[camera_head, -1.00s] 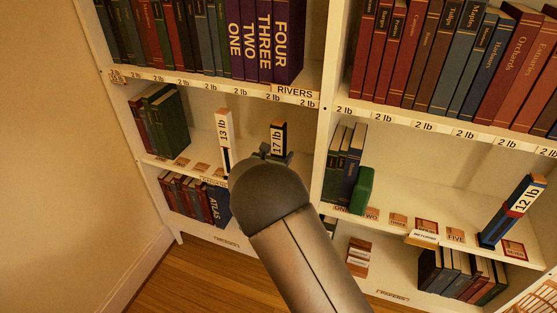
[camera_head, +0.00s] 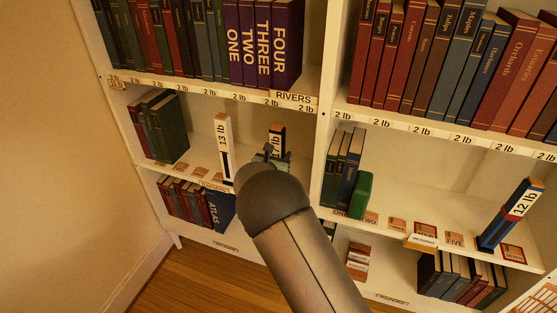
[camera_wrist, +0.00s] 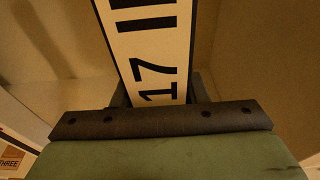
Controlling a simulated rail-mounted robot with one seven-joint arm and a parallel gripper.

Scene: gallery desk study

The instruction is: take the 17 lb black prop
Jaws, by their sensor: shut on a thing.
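The 17 lb black prop (camera_head: 277,137) stands on the middle shelf of the left bookcase, its white label facing out and its top dark. My gripper (camera_head: 270,157) is at its lower front, shut on it; my arm hides the lower part of the prop. In the wrist view the prop's white label with "17 lb" (camera_wrist: 152,50) rises from between the jaws of my gripper (camera_wrist: 158,100), leaning slightly in the picture. The prop's base is hidden.
A 13 lb prop (camera_head: 223,140) stands just left on the same shelf. Green books (camera_head: 165,125) are farther left. The bookcase divider (camera_head: 325,110) is close on the right, with a green block (camera_head: 361,195) and a 12 lb prop (camera_head: 512,214) beyond it. Purple books (camera_head: 264,42) stand above.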

